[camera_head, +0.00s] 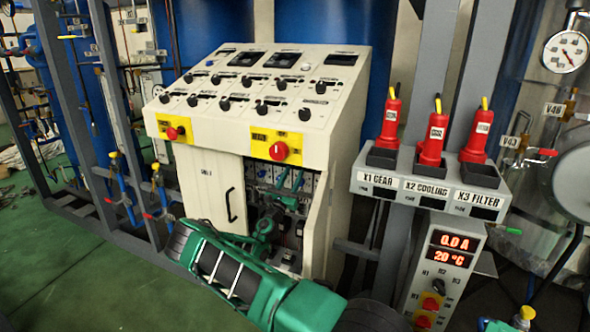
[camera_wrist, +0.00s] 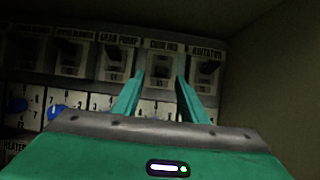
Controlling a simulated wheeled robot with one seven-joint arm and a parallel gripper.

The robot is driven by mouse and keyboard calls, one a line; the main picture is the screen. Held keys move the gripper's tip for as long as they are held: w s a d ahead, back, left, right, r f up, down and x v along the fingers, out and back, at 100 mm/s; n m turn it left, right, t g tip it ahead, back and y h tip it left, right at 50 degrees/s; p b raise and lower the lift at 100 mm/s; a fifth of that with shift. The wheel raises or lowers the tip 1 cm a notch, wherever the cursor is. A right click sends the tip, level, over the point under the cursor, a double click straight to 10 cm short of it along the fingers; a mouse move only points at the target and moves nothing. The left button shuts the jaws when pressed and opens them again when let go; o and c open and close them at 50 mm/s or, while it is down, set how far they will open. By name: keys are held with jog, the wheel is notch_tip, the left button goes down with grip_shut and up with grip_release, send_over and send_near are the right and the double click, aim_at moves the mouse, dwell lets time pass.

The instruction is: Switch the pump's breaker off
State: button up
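The pump's breaker (camera_wrist: 116,62), under a label ending in "PUMP", is in a row inside the dark cabinet in the wrist view. It is just left of my gripper's left finger. My gripper (camera_wrist: 160,80) is open, with its two green fingertips on either side of the lower part of the breaker labelled "COOLING" (camera_wrist: 161,63). Contact cannot be told. The lever positions are too dark to read surely. In the head view my green arm reaches into the open cabinet (camera_head: 320,205), and my gripper (camera_head: 287,198) is partly hidden there among the breakers.
The "AGITATOR" breaker (camera_wrist: 205,70) is to the right, close to the cabinet's side wall (camera_wrist: 265,80). A red knob (camera_head: 279,151) sits above the opening. A cream door (camera_head: 217,185) is at its left.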

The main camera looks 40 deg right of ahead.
jog(key=shift+v, duration=2)
jog(key=x, duration=1.1)
jog(key=shift+s, duration=0.15)
jog(key=shift+r+g, duration=0.15)
jog(key=shift+g, duration=0.15)
